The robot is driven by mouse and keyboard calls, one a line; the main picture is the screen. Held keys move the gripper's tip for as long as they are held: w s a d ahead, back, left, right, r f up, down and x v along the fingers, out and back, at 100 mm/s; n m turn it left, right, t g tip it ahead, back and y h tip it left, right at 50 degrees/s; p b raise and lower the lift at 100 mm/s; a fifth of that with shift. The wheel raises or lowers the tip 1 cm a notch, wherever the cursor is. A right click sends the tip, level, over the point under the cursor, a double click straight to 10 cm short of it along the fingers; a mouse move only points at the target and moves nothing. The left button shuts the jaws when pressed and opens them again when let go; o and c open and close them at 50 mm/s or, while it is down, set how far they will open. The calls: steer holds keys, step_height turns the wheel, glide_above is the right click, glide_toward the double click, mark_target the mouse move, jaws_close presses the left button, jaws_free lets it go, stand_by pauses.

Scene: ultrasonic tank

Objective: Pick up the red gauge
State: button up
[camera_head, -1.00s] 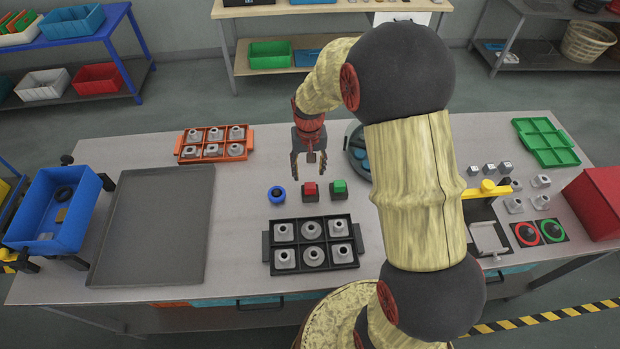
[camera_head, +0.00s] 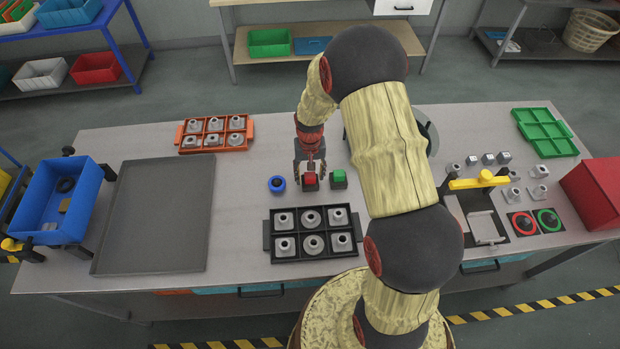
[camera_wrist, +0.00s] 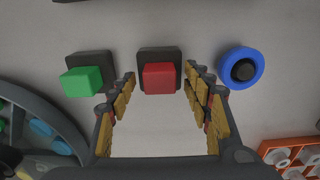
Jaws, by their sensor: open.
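The red gauge (camera_head: 310,179) is a small red block on a dark square base, standing on the grey table. In the wrist view the red gauge (camera_wrist: 160,77) lies just beyond and between my fingertips. My gripper (camera_head: 310,173) is open and close at the gauge from its far side in the head view. In the wrist view my gripper (camera_wrist: 163,85) has its yellow-padded fingers spread on both sides with nothing held. Whether the fingertips touch the gauge I cannot tell.
A green block (camera_head: 338,178) on a dark base stands close to the right. A blue ring (camera_head: 277,184) with a dark centre lies to the left. A black tray (camera_head: 268,226) of metal parts is in front. An orange tray (camera_head: 181,141) is behind left.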

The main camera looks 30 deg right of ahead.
steer(key=c, duration=1.2)
steer(key=shift+r, duration=0.1)
steer(key=shift+c, duration=0.3)
